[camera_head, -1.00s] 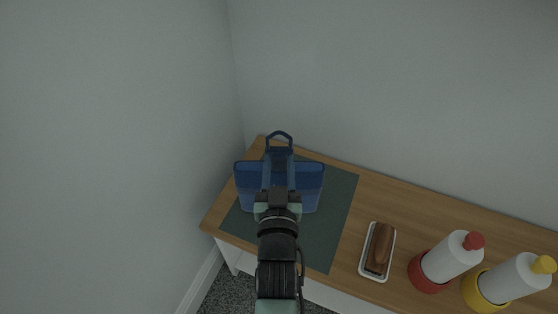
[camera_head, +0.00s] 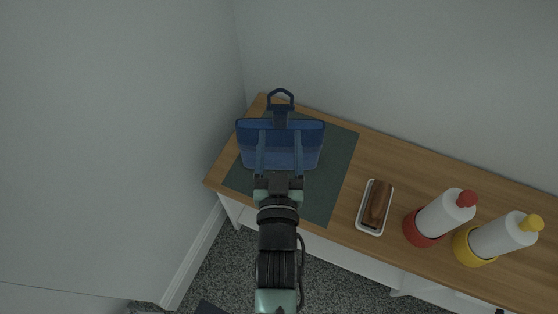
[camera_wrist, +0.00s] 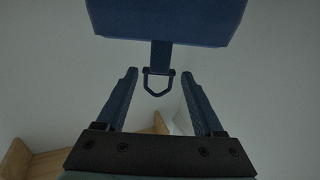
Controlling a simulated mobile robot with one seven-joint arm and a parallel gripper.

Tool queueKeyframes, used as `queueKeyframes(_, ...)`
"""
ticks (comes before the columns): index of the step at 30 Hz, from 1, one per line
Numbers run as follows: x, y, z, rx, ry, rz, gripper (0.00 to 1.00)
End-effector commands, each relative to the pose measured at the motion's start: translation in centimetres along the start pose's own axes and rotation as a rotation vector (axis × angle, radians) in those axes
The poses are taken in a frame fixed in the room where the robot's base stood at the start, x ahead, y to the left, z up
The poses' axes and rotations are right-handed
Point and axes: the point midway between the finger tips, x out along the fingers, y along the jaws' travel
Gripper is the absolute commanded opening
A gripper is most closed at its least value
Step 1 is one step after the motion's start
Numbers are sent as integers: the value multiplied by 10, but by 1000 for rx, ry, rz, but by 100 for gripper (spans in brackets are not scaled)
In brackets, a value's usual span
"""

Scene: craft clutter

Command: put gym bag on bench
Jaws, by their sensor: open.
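The blue gym bag (camera_head: 281,143) stands on a dark green mat (camera_head: 335,172) at the left end of the wooden bench (camera_head: 398,165). Its loop handle (camera_head: 281,97) sticks out at its far side. My gripper (camera_head: 279,137) is open, its two fingers apart in front of the bag and overlapping it in the head view. In the wrist view the bag (camera_wrist: 170,18) fills the top, with its loop (camera_wrist: 157,86) showing between the open fingers (camera_wrist: 160,76). Nothing is held between the fingers.
Right of the mat lie a brown object in a white tray (camera_head: 362,221), a white bottle with a red cap (camera_head: 444,212) and one with a yellow cap (camera_head: 500,238). Walls close in at the left and back. Speckled floor (camera_head: 345,277) lies in front.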

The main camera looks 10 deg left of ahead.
Motion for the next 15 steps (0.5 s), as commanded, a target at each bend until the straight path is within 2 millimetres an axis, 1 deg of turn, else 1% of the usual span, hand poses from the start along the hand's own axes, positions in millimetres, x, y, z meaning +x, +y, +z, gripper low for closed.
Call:
queueKeyframes(1, -11, 0, -1, 0, -5, 0, 69)
queueKeyframes(6, -39, 0, -1, 0, -2, 0, 69)
queueKeyframes(10, -53, 0, 0, 0, -1, 0, 69)
queueKeyframes(15, -61, 0, 0, 0, 0, 0, 69)
